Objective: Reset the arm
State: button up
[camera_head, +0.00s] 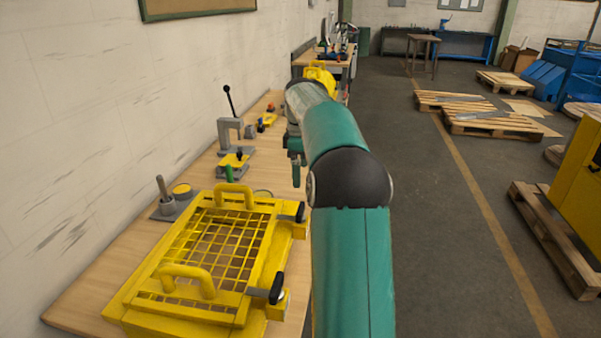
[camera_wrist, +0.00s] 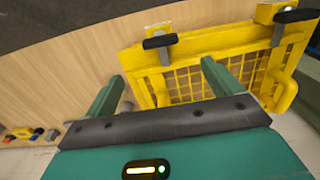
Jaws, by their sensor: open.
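My green arm reaches forward over the right edge of the workbench in the head view. My gripper (camera_head: 298,172) hangs at its far end, beyond the yellow guard, with its fingers pointing down. In the wrist view my gripper (camera_wrist: 160,85) has its two green fingers spread wide apart, with nothing held between them. A yellow mesh guard (camera_head: 185,232) with two handles and black latches lies on the near part of the bench. The guard also shows in the wrist view (camera_wrist: 225,44), beyond the fingers. I cannot tell the exact gap between fingers and guard.
The wooden bench (camera_head: 85,290) runs along the left wall. A grey lever press (camera_head: 230,132), a grey post fixture (camera_head: 163,198) and small coloured parts stand on it. Pallets (camera_head: 490,122) lie on the floor at right. The grey aisle floor (camera_head: 440,220) beside my arm is clear.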

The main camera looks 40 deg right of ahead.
dwell(0.3)
jog(key=s+a+r+m+t, duration=0.1)
jog(key=s+a+r, duration=0.15)
jog(key=a, duration=0.55)
jog(key=s+a+r+m+t+h, duration=0.1)
jog(key=s+a+r, duration=0.15)
jog(key=a, duration=0.55)
jog(key=s+a+r+m, duration=0.1)
jog(key=s+a+r, duration=0.15)
jog(key=a, duration=0.45)
jog(key=s+a+f+m+t, duration=0.1)
jog(key=s+a+f+m, duration=0.1)
jog(key=s+a+f, duration=0.2)
jog(key=s+a+f+m+t+y, duration=0.1)
jog(key=s+a+f, duration=0.3)
jog(key=s+a, duration=0.5)
jog(key=shift+s+a+f+m+t, duration=0.4)
jog(key=shift+s+m+t, duration=0.45)
jog(key=shift+s, duration=1.45)
